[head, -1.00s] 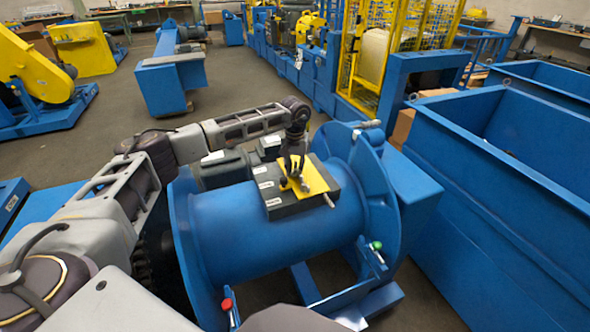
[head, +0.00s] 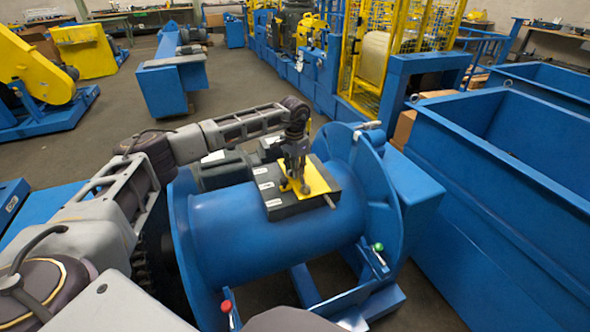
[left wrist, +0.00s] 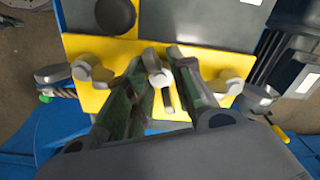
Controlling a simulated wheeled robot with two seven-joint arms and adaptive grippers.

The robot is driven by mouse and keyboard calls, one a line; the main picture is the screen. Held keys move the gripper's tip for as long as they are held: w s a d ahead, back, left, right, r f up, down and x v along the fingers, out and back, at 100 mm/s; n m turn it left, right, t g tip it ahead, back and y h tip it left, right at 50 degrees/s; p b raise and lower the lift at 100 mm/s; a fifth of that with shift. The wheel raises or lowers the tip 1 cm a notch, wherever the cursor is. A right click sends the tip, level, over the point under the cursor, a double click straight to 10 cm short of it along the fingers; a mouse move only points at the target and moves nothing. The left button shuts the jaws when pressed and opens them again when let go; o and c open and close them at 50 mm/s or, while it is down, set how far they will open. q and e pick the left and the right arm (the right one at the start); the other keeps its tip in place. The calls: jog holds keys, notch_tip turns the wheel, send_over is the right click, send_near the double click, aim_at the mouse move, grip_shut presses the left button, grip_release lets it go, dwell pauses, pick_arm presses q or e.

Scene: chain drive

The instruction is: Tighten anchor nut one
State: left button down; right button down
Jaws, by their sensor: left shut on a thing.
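A yellow plate (head: 317,177) sits on a dark block (head: 287,206) on top of a blue drum (head: 250,235). In the left wrist view the yellow plate (left wrist: 195,62) carries grey nuts in a row: a left nut (left wrist: 92,70), a middle nut (left wrist: 158,77) and a right nut (left wrist: 226,86). My left gripper (head: 296,183) points down onto the plate. In the left wrist view its fingers (left wrist: 160,85) are closed around the middle nut, one on each side. I cannot tell which nut is number one. My right gripper is not in view.
A round blue flange (head: 377,195) stands right of the block. Levers with a green knob (head: 378,246) and a red knob (head: 227,306) are at the drum's front. A large blue bin (head: 500,190) fills the right side. Open floor (head: 110,130) lies behind my left arm.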

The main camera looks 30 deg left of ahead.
pick_arm(q)
jog(key=shift+w+r, duration=0.1)
jog(key=shift+r, duration=0.05)
jog(key=c, duration=1.6)
grip_release()
jog(key=shift+o, duration=0.2)
notch_tip(320, 180, up, 12)
jog(key=shift+s, duration=0.3)
